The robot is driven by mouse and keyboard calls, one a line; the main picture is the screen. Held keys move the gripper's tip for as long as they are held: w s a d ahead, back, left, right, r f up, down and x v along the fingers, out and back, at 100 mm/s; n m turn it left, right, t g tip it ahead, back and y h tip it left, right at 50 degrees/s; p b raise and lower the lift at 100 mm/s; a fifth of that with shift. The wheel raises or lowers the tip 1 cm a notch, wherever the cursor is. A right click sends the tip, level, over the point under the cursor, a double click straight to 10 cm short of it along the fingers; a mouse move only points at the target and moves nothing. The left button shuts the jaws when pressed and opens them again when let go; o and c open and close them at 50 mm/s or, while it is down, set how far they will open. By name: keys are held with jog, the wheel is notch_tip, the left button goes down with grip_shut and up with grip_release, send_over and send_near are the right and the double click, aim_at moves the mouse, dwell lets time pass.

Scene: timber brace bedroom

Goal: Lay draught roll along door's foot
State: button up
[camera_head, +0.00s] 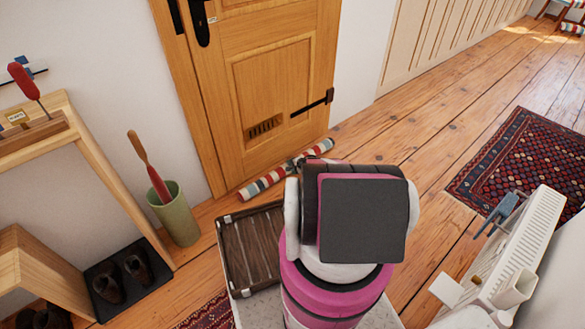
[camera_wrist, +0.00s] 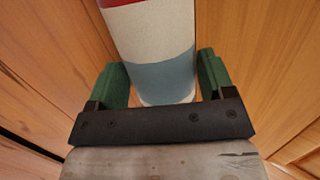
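The draught roll (camera_head: 262,183) is a long cloth roll in red, white, blue-grey and dark stripes. In the head view it lies along the foot of the wooden door (camera_head: 277,85), close in front of it. My gripper (camera_head: 293,165) is over its middle part, mostly hidden behind my arm. In the wrist view the roll (camera_wrist: 150,45) runs between the green fingers of my gripper (camera_wrist: 164,80). Both fingers meet its sides, and the gripper looks shut on it. The underside of the roll and the fingertips are hidden.
A dark slatted tray (camera_head: 250,250) is left of my arm. A wooden bench (camera_head: 110,175) and shoe mat are at left. A white radiator (camera_head: 530,240) and patterned rug (camera_head: 510,160) are right.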

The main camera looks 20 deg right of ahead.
jog(key=shift+o, duration=0.8)
jog(key=v, duration=1.2)
jog(key=s+a+r+n+g, duration=0.3)
jog(key=s+a+r+n, duration=0.15)
jog(key=a+r, duration=0.65)
jog(key=s+a+r+n+g, duration=0.25)
jog(key=s+a+r, duration=0.25)
jog(key=a+r, duration=0.65)
jog(key=s+a+r+n+g+h, duration=0.1)
jog(key=s+a+r+n+h, duration=0.1)
jog(key=s+r, duration=0.6)
jog(key=s+a+r+n+g+h, duration=0.1)
jog(key=s+a+r+n+h, duration=0.2)
jog(key=s+r, duration=0.6)
notch_tip(320, 180, up, 4)
jog(key=shift+a+r+n+g, duration=0.1)
jog(key=shift+a+n+g, duration=0.25)
jog(key=shift+n, duration=0.25)
jog(key=shift+o, duration=0.2)
